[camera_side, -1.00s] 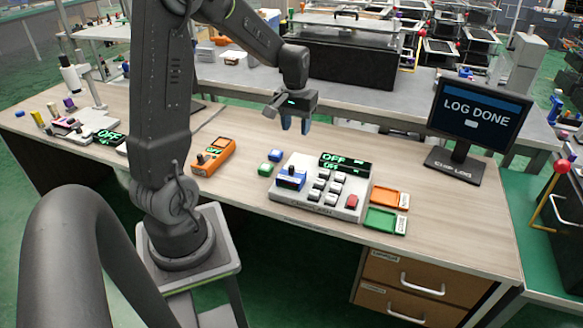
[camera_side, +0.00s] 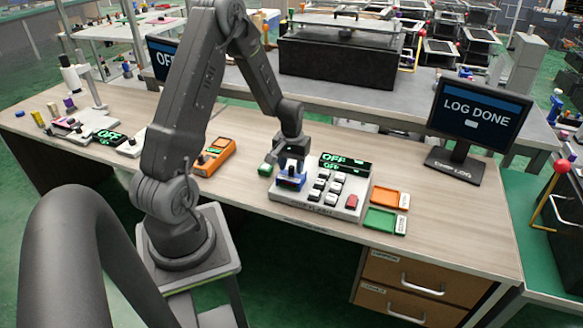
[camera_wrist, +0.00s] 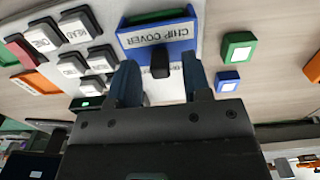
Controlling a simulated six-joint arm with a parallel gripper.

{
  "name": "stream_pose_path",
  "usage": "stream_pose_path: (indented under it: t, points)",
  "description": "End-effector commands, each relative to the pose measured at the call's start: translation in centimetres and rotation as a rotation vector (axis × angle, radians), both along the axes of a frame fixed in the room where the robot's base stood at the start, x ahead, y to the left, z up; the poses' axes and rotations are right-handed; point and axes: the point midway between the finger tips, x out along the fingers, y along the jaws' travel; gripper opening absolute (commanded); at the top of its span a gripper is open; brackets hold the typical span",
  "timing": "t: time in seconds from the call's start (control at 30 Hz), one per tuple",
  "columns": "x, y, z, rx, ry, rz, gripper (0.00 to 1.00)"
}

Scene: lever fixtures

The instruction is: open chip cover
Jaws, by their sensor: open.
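The blue chip cover (camera_wrist: 160,32) sits at one end of the pale control panel (camera_side: 325,205), with its white CHIP COVER label and a dark tab at the lid's edge in the wrist view. In the side view the cover (camera_side: 290,182) is at the panel's left end and looks closed. My gripper (camera_wrist: 165,72) is open, with one blue finger on each side of the dark tab. In the side view my gripper (camera_side: 291,165) is low over the cover. I cannot tell whether the fingers touch it.
Several white keys (camera_wrist: 80,60) and a red key (camera_side: 352,202) are beside the cover. A green block (camera_wrist: 238,47) and a blue block (camera_wrist: 228,80) lie next to the panel. Orange (camera_side: 384,195) and green (camera_side: 381,220) trays lie right. A monitor (camera_side: 478,117) reads LOG DONE.

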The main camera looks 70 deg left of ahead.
Motion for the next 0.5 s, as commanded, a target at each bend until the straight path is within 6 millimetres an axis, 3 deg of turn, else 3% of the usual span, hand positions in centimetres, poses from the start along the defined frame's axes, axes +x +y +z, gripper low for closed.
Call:
stream_pose_path:
  t: [0.13,0.43,0.5]
  points:
    - [0.01,-0.01,-0.98,0.0,0.0,0.0,0.45]
    - [0.03,0.01,-1.11,0.001,-0.001,0.0,0.45]
    - [0.03,0.01,-1.11,0.001,-0.001,0.0,0.38]
